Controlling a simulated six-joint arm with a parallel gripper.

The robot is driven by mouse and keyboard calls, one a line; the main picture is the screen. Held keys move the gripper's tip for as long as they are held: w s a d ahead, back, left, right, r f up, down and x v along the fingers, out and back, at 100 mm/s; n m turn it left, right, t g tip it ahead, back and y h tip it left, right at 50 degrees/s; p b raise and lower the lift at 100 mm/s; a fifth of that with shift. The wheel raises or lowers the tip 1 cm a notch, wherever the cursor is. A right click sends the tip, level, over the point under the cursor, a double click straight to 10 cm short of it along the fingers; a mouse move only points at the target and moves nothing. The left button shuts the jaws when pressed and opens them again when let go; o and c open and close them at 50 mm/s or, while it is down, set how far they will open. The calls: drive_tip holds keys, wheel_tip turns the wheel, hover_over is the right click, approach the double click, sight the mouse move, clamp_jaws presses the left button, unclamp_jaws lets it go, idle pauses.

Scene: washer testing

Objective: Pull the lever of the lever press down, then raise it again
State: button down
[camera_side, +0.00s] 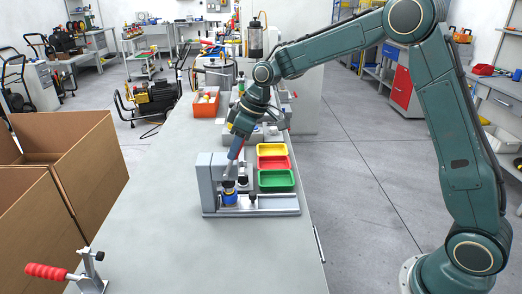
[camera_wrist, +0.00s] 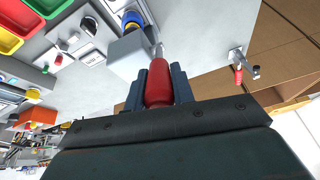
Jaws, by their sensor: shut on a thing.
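The lever press (camera_side: 209,190) is a grey machine on a flat base on the workbench. Its lever has a red handle (camera_wrist: 158,90), seen in the wrist view between my fingers. My gripper (camera_side: 237,146) is shut on this handle from above. In the side view the lever slants upward from the press head, and my gripper hides most of the handle. In the wrist view my gripper (camera_wrist: 160,78) has one dark finger on each side of the handle. A blue and yellow part (camera_side: 229,195) stands under the press head.
Yellow, red and green trays (camera_side: 275,180) stand right behind the press. A red-handled toggle clamp (camera_side: 92,270) is at the bench's near end. An orange bin (camera_side: 206,104) stands farther back. Open cardboard boxes (camera_side: 60,180) flank the bench's left side. The bench between clamp and press is clear.

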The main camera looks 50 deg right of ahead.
drive_tip(key=shift+w+a+r+g+h, duration=0.15)
drive_tip(key=shift+w+a+g+h, duration=0.5)
drive_tip(key=shift+g+h, duration=0.15)
drive_tip(key=shift+w+a+r+g+h, duration=0.1)
drive_tip(key=shift+w+a+g+h, duration=0.5)
drive_tip(key=shift+g+h, duration=0.2)
drive_tip(key=shift+w, duration=0.1)
drive_tip(key=c, duration=1.2)
unclamp_jaws()
drive_tip(key=shift+r, duration=0.15)
wheel_tip(320, 180, up, 14)
drive_tip(key=shift+f, duration=0.25)
drive_tip(key=shift+s+d+r, duration=0.1)
drive_tip(key=shift+s, duration=0.1)
